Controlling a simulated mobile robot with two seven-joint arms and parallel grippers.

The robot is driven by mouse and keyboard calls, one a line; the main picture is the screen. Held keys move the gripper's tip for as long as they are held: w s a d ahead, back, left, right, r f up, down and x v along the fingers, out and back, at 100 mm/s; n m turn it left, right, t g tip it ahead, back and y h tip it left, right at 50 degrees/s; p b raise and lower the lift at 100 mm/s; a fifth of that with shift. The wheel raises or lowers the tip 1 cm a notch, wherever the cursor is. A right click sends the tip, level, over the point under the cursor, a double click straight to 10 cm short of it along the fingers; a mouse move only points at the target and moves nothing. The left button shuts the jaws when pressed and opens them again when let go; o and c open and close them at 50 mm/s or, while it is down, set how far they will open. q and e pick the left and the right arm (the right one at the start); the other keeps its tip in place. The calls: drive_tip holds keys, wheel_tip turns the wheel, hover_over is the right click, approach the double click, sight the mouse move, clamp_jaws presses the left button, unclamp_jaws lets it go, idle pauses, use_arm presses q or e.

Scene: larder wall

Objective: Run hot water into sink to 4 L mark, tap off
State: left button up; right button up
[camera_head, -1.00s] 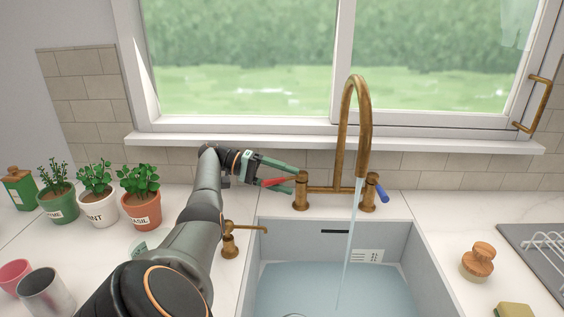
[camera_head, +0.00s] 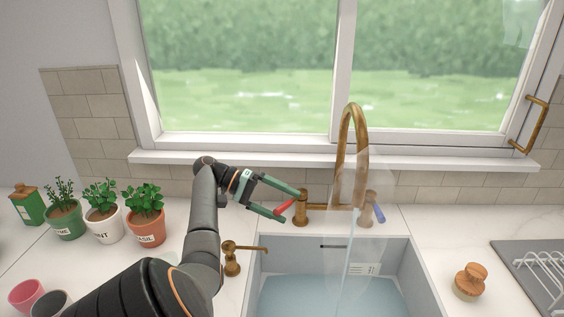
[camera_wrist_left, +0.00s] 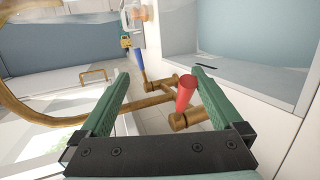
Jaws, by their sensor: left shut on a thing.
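The brass tap (camera_head: 348,125) stands behind the sink (camera_head: 418,275), with a red lever (camera_head: 284,207) on its left valve and a blue lever (camera_head: 378,212) on its right. My left gripper (camera_head: 291,206) has its green fingers on either side of the red lever and is shut on it; the lever also shows between the fingers in the left wrist view (camera_wrist_left: 186,93). A stream (camera_head: 347,260) falls from the spout, with a pale translucent haze around it. Blue water (camera_head: 310,297) covers the sink floor. My right gripper is out of view.
Potted herbs (camera_head: 145,226) line the counter at left. A wooden-handled brush (camera_head: 468,282) and a drying rack (camera_head: 540,275) are at right. The window sill (camera_head: 300,160) runs behind the tap.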

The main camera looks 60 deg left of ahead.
use_arm(q)
drive_tip(key=shift+m+t+h, duration=0.6)
drive_tip(key=shift+m, duration=0.2)
drive_tip(key=s+d+r, duration=0.1)
drive_tip(key=d+r, duration=0.1)
drive_tip(key=r, duration=0.1)
drive_tip(key=s+d+r, duration=0.1)
drive_tip(key=d+r, duration=0.1)
drive_tip(key=s+d+r, duration=0.2)
drive_tip(key=r, duration=0.1)
drive_tip(key=shift+r, duration=0.35)
drive_tip(key=shift+c, duration=0.3)
drive_tip(key=shift+s+d+r, duration=0.1)
drive_tip(key=shift+s+d, duration=0.15)
drive_tip(key=shift+d, duration=0.25)
drive_tip(key=shift+s+d+r, duration=0.1)
drive_tip(key=shift+s+d, duration=0.15)
drive_tip(key=shift+d, duration=0.2)
